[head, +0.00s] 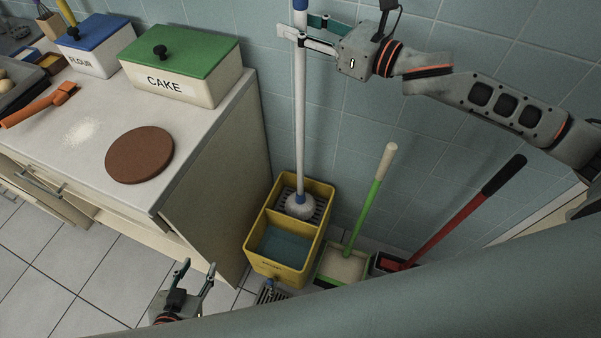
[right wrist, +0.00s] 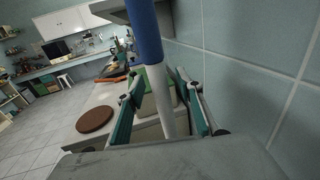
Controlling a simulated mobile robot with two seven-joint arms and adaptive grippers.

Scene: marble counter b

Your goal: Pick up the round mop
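The round mop (head: 299,120) stands upright with a long white handle and a blue upper part. Its round white head (head: 300,207) rests in the gridded rear compartment of the yellow bucket (head: 251,247). My right gripper (head: 298,29) is at the upper handle, with one finger on either side of it. In the right wrist view, the mop handle (right wrist: 149,35) passes between the open fingers (right wrist: 163,98), with a gap visible at the left finger. My left gripper (head: 198,268) is open and empty, low over the floor left of the bucket.
A counter with a brown round board (head: 140,155), a green-lidded CAKE box (head: 185,75) and a FLOUR box (head: 93,58) stands left of the bucket. A green dustpan set (head: 366,205) and a red-handled one (head: 450,228) stand to its right. A tiled wall is close behind.

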